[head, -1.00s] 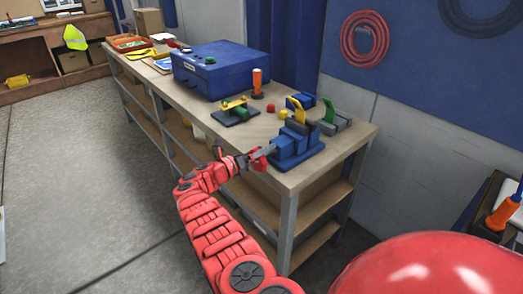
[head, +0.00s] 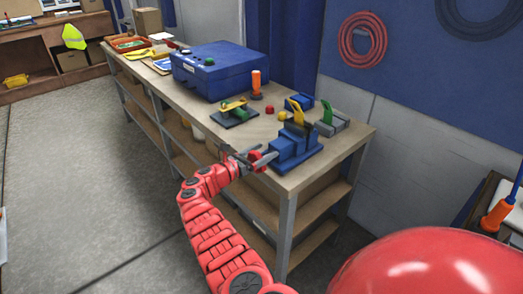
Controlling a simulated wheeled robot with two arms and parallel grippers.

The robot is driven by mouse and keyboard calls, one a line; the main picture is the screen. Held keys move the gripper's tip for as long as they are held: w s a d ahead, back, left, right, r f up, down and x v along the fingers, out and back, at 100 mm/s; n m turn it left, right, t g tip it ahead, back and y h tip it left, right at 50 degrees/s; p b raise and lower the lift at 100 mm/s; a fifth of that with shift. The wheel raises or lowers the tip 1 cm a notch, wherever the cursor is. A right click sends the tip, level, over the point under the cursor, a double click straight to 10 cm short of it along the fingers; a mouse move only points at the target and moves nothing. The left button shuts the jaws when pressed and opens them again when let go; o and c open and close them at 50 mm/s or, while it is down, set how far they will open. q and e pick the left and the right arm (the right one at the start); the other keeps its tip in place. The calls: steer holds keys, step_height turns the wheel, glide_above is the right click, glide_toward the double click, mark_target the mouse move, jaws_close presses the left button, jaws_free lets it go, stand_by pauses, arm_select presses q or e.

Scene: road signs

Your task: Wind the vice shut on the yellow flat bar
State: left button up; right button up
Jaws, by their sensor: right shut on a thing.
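A blue vice (head: 292,148) stands at the near end of the workbench. The yellow flat bar (head: 298,112) stands upright at its jaws; whether both jaws touch it is too small to tell. My right gripper (head: 258,159) is at the vice's left, front side, at the bench edge. It is shut on the vice's handle, a small red part (head: 254,155) mostly hidden between the grey fingers. My left gripper is out of view.
A green upright piece (head: 326,115) stands in a grey block behind the vice. A yellow-and-green fixture (head: 234,113), an orange-handled tool (head: 256,84) and a blue case (head: 218,68) stand farther along the workbench (head: 199,127). The floor to the left is clear.

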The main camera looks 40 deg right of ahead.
steer(key=shift+s+f+m, duration=0.15)
steer(key=shift+s+m, duration=0.1)
steer(key=shift+m, duration=0.75)
steer(key=shift+s+f+m+b, duration=0.2)
steer(key=shift+m+b, duration=0.2)
steer(key=shift+m, duration=0.5)
steer(key=m+b, duration=0.2)
steer(key=m, duration=0.1)
steer(key=shift+s+f+m, duration=0.2)
steer(key=shift+s+m, duration=0.1)
steer(key=shift+s, duration=0.1)
steer(key=m+b, duration=0.3)
steer(key=f+m+b, duration=0.1)
steer(key=m+b, duration=0.1)
steer(key=b, duration=0.1)
steer(key=s+m+b, duration=0.1)
steer(key=m+b, duration=0.2)
steer(key=shift+f+m+b, duration=0.2)
steer(key=shift+m+b, duration=0.1)
steer(key=shift+b, duration=0.1)
steer(key=shift+s+m+b, duration=0.1)
steer(key=shift+m+b, duration=0.9)
steer(key=shift+b, duration=0.1)
steer(key=shift+r, duration=0.1)
steer(key=o, duration=1)
steer(key=shift+o, duration=0.3)
